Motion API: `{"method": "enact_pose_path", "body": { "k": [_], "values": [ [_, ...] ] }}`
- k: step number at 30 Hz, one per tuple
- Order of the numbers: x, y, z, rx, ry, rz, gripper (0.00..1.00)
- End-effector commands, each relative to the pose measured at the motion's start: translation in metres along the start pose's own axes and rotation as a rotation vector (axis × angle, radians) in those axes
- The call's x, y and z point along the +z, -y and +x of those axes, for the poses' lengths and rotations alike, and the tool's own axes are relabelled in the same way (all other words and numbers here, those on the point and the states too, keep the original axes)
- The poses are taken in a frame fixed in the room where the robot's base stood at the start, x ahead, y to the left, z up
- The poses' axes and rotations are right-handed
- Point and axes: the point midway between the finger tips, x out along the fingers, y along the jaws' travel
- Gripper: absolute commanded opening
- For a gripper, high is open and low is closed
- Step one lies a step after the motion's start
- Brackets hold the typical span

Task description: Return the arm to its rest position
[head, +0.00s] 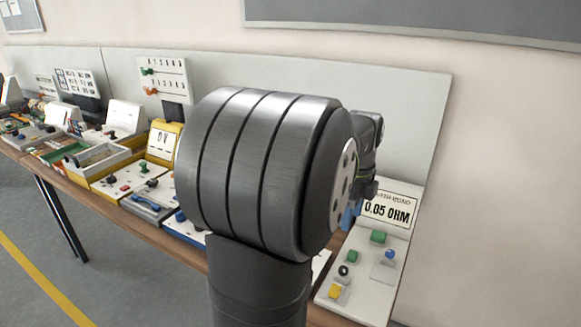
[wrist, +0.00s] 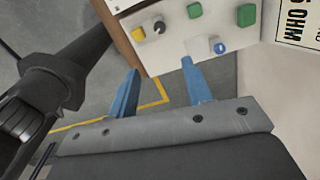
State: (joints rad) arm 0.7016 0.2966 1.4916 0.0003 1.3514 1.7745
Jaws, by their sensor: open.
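My gripper (wrist: 160,86) shows in the wrist view as two blue fingers set apart, open with nothing between them. Grey floor shows behind the fingers, and the right fingertip overlaps the lower edge of a white panel in the picture. In the head view my arm's large dark links fill the middle and hide most of the gripper. Only a bit of blue finger (head: 350,214) shows, just left of the ohm meter panel (head: 390,262). I cannot tell the gap between the fingers and the panel.
The ohm meter panel bears green, yellow, black and blue knobs; it also shows in the wrist view (wrist: 172,58). A wooden bench (head: 150,230) carries several instrument boxes to the left, including a yellow one (head: 165,140). A grey backboard (head: 420,110) stands behind. Open floor (head: 30,240) lies in front.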

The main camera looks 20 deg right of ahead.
Motion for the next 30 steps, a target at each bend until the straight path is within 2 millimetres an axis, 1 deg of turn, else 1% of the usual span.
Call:
{"method": "enact_pose_path", "body": {
  "k": [5,8,11,24,30],
  "values": [
    [0.000,0.000,0.006,0.002,0.000,0.000,0.46],
    [0.000,0.000,0.018,0.003,-0.001,0.000,0.46],
    [0.000,0.000,0.036,0.005,-0.001,0.000,0.46],
    [0.000,-0.001,0.124,0.006,-0.001,0.000,0.46],
    [0.000,-0.001,0.156,0.006,-0.001,0.000,0.46]
  ]
}}
